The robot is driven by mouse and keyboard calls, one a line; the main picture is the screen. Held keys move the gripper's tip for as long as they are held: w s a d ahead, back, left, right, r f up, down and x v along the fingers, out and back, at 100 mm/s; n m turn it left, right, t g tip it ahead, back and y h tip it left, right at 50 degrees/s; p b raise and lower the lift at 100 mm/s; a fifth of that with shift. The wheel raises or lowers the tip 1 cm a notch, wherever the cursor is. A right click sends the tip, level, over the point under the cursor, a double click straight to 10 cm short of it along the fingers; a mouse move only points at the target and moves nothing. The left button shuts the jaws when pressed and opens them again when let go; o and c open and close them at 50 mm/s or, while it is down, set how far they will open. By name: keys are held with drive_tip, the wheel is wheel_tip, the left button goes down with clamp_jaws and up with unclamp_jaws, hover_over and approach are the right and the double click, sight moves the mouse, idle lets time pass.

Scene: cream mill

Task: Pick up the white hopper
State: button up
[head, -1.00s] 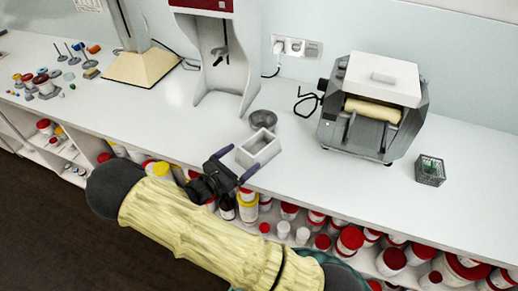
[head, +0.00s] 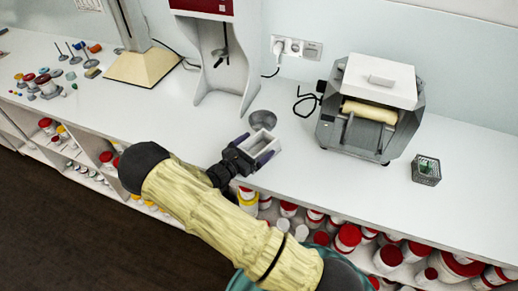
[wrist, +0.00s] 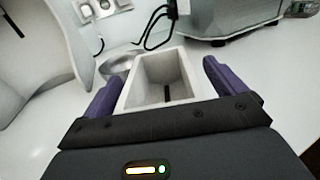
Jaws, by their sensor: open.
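The white hopper (head: 262,142) is an open-topped rectangular box on the white counter near its front edge. In the wrist view the hopper (wrist: 186,72) sits between my gripper's two purple fingers, with its hollow inside visible. My gripper (head: 254,145) is open, one finger on each side of the hopper. A narrow gap shows beside the right finger; the left finger lies close to the wall, and I cannot tell whether it touches. The hopper's near lower part is hidden by the gripper body.
A grey metal bowl (head: 262,120) stands just behind the hopper. A roller mill (head: 369,107) stands to the right, with a small wire basket (head: 426,170) beyond it. A tall grey stand with a red panel (head: 222,60) is behind left. Shelves of jars lie below the counter edge.

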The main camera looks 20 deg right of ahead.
idle(0.5)
drive_tip(key=c, duration=1.2)
drive_tip(key=shift+r, duration=0.1)
